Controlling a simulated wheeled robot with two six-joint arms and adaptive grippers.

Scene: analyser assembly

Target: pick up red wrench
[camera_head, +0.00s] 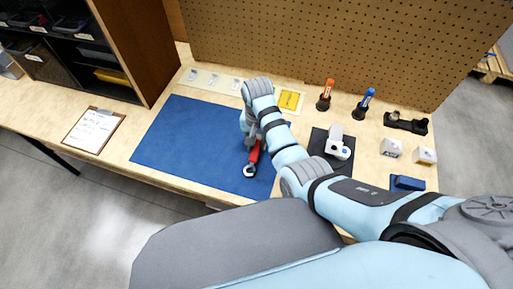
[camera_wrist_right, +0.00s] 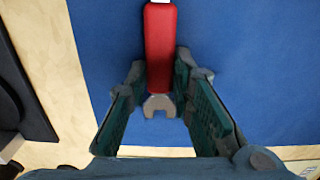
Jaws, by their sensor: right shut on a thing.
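The red wrench (camera_head: 254,155) is at the blue mat, with its grey ring end (camera_head: 249,171) toward the front edge. In the right wrist view its red handle (camera_wrist_right: 159,45) runs up the picture, and its grey open jaw end (camera_wrist_right: 159,105) points toward my wrist. My right gripper (camera_wrist_right: 160,72) is shut on the wrench, with a finger on each side of it near the handle's lower end. In the head view my right gripper (camera_head: 250,139) is partly hidden by my wrist. I cannot tell whether the wrench touches the mat. My left gripper is not in view.
The blue mat (camera_head: 185,135) is otherwise clear. A clipboard (camera_head: 94,128) lies left of it. To the right are a dark pad with a white device (camera_head: 338,145), orange (camera_head: 326,94) and blue (camera_head: 366,102) handled tools, and white boxes (camera_head: 392,148). A pegboard (camera_head: 340,45) stands behind.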

